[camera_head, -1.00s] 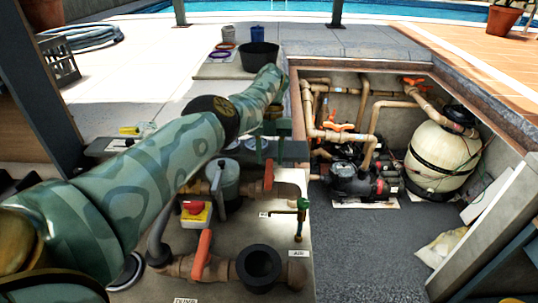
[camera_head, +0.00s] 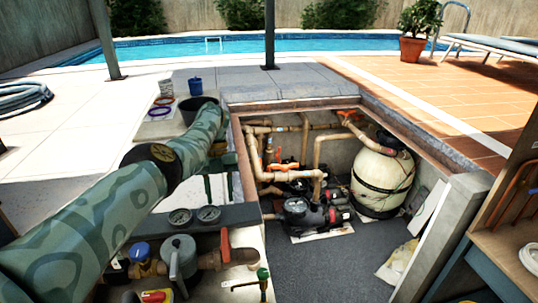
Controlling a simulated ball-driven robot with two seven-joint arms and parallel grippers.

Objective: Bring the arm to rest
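My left arm (camera_head: 95,225), patterned in green camouflage, reaches in from the lower left. Its hand hangs down near the left edge of the pump pit. My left gripper (camera_head: 219,190) has two green fingers pointing down and spread apart, with nothing seen between them. It appears just above the dark gauge panel (camera_head: 240,213); the gap between them is hard to judge. My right gripper is not in view.
The pit (camera_head: 310,255) holds a pump (camera_head: 300,212), a cream filter tank (camera_head: 382,180) and tan pipes. Open paving (camera_head: 95,120) lies left.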

